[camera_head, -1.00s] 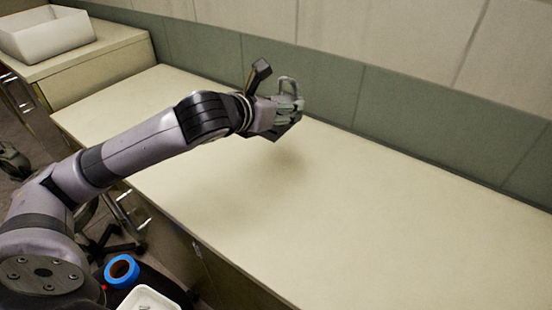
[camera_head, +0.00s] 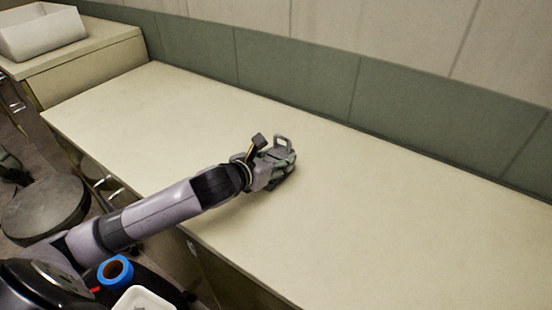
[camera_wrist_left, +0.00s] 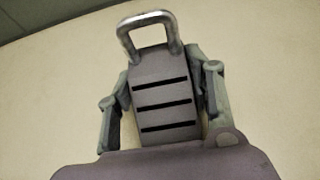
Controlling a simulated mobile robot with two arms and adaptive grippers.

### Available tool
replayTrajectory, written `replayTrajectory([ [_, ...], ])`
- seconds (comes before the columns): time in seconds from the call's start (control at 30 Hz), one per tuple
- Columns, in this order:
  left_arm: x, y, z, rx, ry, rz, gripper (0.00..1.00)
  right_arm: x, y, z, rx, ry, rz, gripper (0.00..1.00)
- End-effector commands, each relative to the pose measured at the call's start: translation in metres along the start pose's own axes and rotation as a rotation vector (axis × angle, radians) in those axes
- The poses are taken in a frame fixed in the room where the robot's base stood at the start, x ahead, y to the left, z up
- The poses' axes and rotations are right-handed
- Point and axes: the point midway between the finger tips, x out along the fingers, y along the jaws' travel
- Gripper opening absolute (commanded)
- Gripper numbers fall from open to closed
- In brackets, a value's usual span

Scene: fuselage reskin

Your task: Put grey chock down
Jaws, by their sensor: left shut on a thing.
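The grey chock (camera_wrist_left: 163,95) is held in my left gripper (camera_wrist_left: 163,90), with a finger along each side of it. It has dark slots across its face and a metal loop handle at its far end. In the head view my left gripper (camera_head: 282,165) is low over the middle of the bench top, and the chock's loop handle (camera_head: 282,141) stands up from it. A shadow lies close under the gripper. I cannot tell whether the chock touches the surface. My right gripper is not in view.
The pale bench top (camera_head: 400,215) is bare around the gripper, with free room on both sides. A green-grey wall panel (camera_head: 290,70) runs along its back edge. A white bin (camera_head: 42,32) stands on a side counter at far left. A blue roll (camera_head: 115,270) is at lower left.

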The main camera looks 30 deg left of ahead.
Motion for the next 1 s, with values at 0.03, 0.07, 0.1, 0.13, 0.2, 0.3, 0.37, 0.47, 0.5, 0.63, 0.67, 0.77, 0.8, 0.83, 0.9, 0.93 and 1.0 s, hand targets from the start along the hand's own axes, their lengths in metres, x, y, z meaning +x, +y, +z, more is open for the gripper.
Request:
replayTrajectory([
  [0.03, -0.0002, 0.0000, 0.0021, 0.001, -0.006, -0.001, 0.08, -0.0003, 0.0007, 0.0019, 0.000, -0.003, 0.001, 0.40],
  [0.07, -0.0004, 0.0000, 0.0025, 0.001, -0.006, 0.000, 0.08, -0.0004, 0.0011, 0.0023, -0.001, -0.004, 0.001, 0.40],
  [0.1, -0.0004, 0.0000, 0.0027, 0.001, -0.006, -0.001, 0.08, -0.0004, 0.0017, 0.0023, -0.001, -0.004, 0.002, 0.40],
  [0.13, -0.0004, 0.0000, 0.0027, 0.001, -0.006, 0.000, 0.08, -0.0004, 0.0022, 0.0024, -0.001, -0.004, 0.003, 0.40],
  [0.2, -0.0004, 0.0000, 0.0025, 0.002, -0.005, 0.000, 0.08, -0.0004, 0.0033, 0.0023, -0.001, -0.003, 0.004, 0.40],
  [0.3, 0.0007, 0.0002, 0.0000, 0.003, -0.005, 0.000, 0.08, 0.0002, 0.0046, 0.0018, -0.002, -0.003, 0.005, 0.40],
  [0.37, 0.0006, 0.0002, -0.0005, 0.002, -0.003, 0.000, 0.52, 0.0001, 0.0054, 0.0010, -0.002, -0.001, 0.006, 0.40],
  [0.47, 0.0006, 0.0001, -0.0005, 0.002, -0.003, 0.000, 0.58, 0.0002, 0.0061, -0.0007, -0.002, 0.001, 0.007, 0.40],
  [0.5, 0.0005, 0.0001, -0.0005, 0.001, -0.002, 0.000, 0.61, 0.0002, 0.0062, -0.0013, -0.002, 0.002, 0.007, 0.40],
  [0.63, 0.0005, 0.0001, -0.0004, 0.001, -0.002, 0.000, 0.68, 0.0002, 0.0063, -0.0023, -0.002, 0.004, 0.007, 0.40],
  [0.67, 0.0005, 0.0001, -0.0004, 0.001, -0.002, 0.000, 0.68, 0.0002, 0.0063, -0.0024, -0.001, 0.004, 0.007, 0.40],
  [0.77, 0.0005, 0.0001, -0.0004, 0.001, -0.002, 0.000, 0.68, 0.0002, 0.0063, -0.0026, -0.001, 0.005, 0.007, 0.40],
  [0.8, 0.0005, 0.0001, -0.0004, 0.001, -0.002, 0.000, 0.68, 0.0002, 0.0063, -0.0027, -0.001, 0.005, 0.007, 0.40],
  [0.83, 0.0005, 0.0001, -0.0004, 0.001, -0.002, 0.000, 0.68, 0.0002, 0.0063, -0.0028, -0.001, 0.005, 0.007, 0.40],
  [0.9, 0.0002, 0.0000, 0.0004, 0.001, -0.003, 0.000, 0.68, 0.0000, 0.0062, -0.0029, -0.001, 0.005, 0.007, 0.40],
  [0.93, -0.0002, 0.0000, 0.0015, 0.001, -0.003, 0.000, 0.68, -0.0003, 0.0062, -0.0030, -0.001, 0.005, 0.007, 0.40],
  [1.0, -0.0042, 0.0003, 0.0011, 0.003, -0.001, 0.000, 0.68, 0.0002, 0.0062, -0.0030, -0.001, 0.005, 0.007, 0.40],
])
